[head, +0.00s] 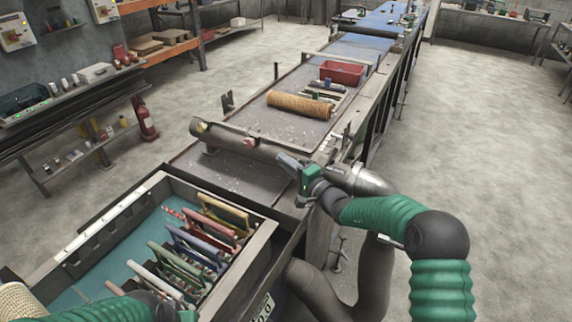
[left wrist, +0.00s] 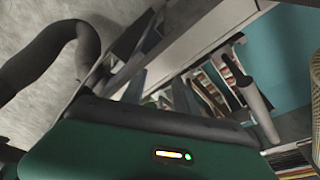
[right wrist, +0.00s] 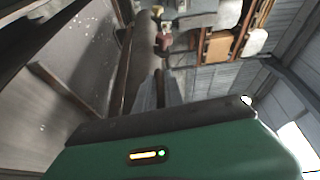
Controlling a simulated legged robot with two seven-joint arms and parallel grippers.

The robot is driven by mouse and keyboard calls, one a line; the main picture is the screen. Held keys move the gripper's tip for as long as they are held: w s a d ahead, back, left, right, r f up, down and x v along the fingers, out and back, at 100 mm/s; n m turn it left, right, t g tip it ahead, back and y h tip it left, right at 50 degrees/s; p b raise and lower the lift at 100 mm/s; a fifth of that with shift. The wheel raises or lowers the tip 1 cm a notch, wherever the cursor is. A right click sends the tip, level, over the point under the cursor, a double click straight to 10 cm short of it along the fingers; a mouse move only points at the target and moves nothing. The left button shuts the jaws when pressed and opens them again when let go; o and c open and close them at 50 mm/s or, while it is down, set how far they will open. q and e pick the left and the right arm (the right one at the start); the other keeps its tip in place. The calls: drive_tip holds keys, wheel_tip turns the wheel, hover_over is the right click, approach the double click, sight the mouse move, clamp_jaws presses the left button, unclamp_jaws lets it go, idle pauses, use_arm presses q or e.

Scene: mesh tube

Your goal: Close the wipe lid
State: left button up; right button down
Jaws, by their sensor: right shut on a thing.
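The wipe lid appears to be the long grey bar (head: 228,138) lying across the near end of the conveyor. A yellowish knob (head: 202,127) and a red knob (head: 249,143) sit on it. The bar also runs lengthwise in the right wrist view (right wrist: 140,60). My right gripper (head: 283,160) is at the bar's right end, with its fingers shut on it. The fingers show close together in the right wrist view (right wrist: 160,88), but the exact contact is hidden. My left gripper (head: 165,303) is low at the bottom edge, over the bin; its fingers are not clear.
A blue-lined bin (head: 90,285) at lower left holds several coloured frames (head: 200,245). A tan mesh tube (head: 300,105) and a red tray (head: 342,73) lie farther along the conveyor. A post stands beside my right arm. The floor at right is clear.

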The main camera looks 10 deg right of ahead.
use_arm(q)
drive_tip(key=shift+c, duration=0.8)
drive_tip(key=shift+n+t+h, duration=0.3)
drive_tip(key=shift+t+h, duration=0.1)
drive_tip(key=shift+t, duration=0.2)
drive_tip(key=w+d, duration=0.2)
drive_tip(key=w, duration=0.1)
drive_tip(key=w+d, duration=0.3)
drive_tip(key=shift+w+d+r, duration=0.1)
drive_tip(key=shift+w+d, duration=0.15)
drive_tip(key=shift+w, duration=0.05)
clamp_jaws()
drive_tip(key=w+d+n+t+h, duration=0.1)
drive_tip(key=w+d+n+h, duration=0.15)
drive_tip(key=w+d, duration=0.65)
drive_tip(key=n+t+h, duration=0.5)
drive_tip(key=n+t, duration=0.3)
approach(279, 143)
drive_tip(key=x, duration=0.7)
